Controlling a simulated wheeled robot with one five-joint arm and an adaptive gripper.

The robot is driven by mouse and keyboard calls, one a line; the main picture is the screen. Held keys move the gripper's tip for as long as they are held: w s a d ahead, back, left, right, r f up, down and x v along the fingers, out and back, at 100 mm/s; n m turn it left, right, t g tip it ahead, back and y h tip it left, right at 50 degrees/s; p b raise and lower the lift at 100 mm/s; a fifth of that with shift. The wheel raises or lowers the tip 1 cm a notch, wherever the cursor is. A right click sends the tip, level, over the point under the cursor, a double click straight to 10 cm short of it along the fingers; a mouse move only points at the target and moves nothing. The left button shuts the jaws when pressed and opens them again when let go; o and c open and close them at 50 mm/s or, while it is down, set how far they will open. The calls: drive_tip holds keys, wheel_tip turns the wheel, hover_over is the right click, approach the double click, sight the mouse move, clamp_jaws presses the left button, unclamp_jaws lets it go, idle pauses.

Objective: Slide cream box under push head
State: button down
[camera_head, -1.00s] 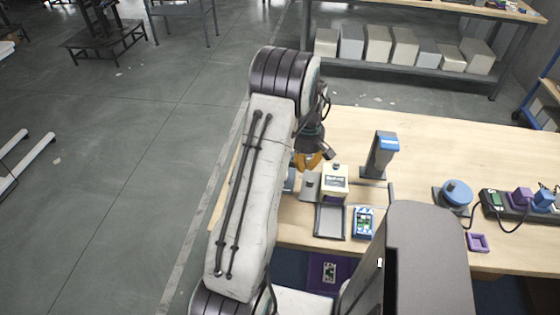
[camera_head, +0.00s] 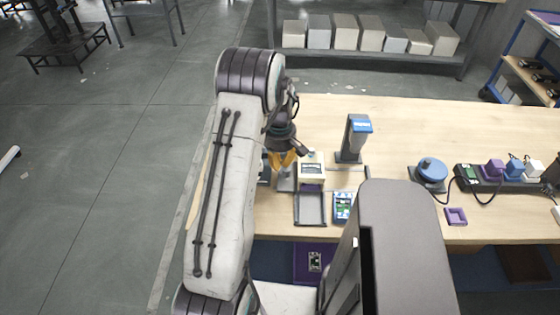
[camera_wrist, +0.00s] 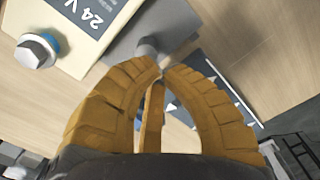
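The cream box (camera_head: 312,174) stands upright on the bench, behind a grey open tray (camera_head: 311,222). In the wrist view the cream box (camera_wrist: 85,22) shows at the upper left, with a "24 V" label and a bolt-like knob with a blue ring. My gripper (camera_head: 283,167) is just left of the box, above a grey block (camera_head: 285,184) with a short post. In the wrist view the orange fingertips of my gripper (camera_wrist: 161,72) nearly meet and hold nothing visible. I cannot tell which part is the push head; a grey stand (camera_head: 350,145) with a blue-labelled top is behind right.
A small device with a screen (camera_head: 343,207) lies right of the tray. A blue round unit (camera_head: 431,170), a purple square ring (camera_head: 455,216) and a power strip (camera_head: 500,180) are farther right. The back of the bench is clear.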

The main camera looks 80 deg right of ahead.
sight(280, 176)
drive_tip(key=shift+f+b, duration=0.55)
drive_tip(key=shift+f, duration=0.45)
drive_tip(key=shift+a+f+b, duration=0.3)
drive_tip(key=shift+f+b, duration=0.25)
drive_tip(key=shift+f, duration=0.4)
drive_tip(key=shift+s+d, duration=0.15)
drive_tip(key=shift+s, duration=2)
drive_tip(key=shift+s+d, duration=0.2)
drive_tip(key=shift+s, duration=2)
drive_tip(key=shift+s+d, duration=0.15)
drive_tip(key=shift+s, duration=2)
drive_tip(key=shift+w+r, duration=0.1)
drive_tip(key=shift+w, duration=0.05)
drive_tip(key=shift+d+r+p, duration=0.15)
drive_tip(key=shift+r+p, duration=0.7)
drive_tip(key=shift+r, duration=0.7)
drive_tip(key=shift+d+r+p, duration=0.1)
drive_tip(key=shift+r+p, duration=0.75)
drive_tip(key=shift+r, duration=0.7)
